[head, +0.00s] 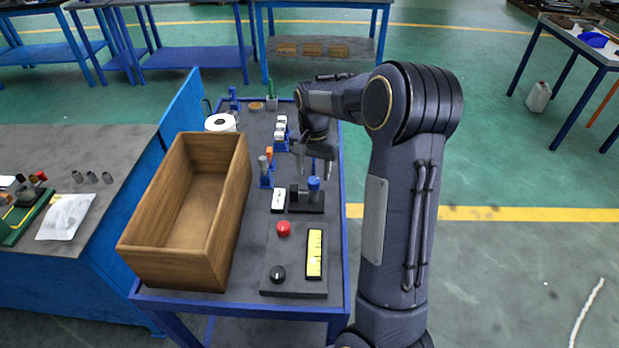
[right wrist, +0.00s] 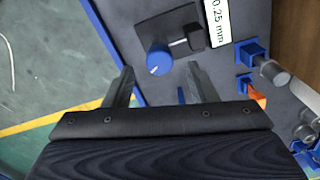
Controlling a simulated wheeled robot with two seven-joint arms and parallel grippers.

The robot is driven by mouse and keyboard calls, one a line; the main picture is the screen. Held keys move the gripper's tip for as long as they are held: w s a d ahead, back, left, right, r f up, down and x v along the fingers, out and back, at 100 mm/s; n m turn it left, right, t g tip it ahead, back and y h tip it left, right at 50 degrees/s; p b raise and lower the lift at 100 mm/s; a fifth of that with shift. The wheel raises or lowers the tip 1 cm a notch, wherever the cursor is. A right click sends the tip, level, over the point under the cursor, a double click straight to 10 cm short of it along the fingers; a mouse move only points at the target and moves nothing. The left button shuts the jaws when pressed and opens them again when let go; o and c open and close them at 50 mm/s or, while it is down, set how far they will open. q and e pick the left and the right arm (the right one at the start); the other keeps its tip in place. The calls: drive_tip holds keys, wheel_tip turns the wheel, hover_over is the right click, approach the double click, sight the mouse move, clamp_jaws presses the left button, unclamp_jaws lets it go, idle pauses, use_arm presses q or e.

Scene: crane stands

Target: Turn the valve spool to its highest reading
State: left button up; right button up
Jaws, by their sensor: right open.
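A blue knob (head: 313,184), which I take to be the valve spool, sits on a dark base plate (head: 306,209) with a black block beside it. In the right wrist view the knob (right wrist: 157,60) has a small white mark on its end. A white label (right wrist: 217,20) beside the plate reads 0.25 mm; it also shows in the head view (head: 278,200). My right gripper (head: 315,168) is open and empty, its fingers pointing down near the knob. In the right wrist view the knob lies just beyond the gap between the fingertips (right wrist: 160,75). My left gripper is not in view.
A wooden box (head: 241,215) stands on the left of the bench. In front is a plate with a red knob (head: 283,228), a black knob (head: 278,273) and a yellow strip (head: 314,254). Blue stands (head: 265,176) and a white roll (head: 220,122) stand behind.

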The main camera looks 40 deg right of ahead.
sight(314, 180)
drive_tip(key=shift+f, duration=1.7)
drive_tip(key=shift+c, duration=0.3)
drive_tip(key=c, duration=0.9)
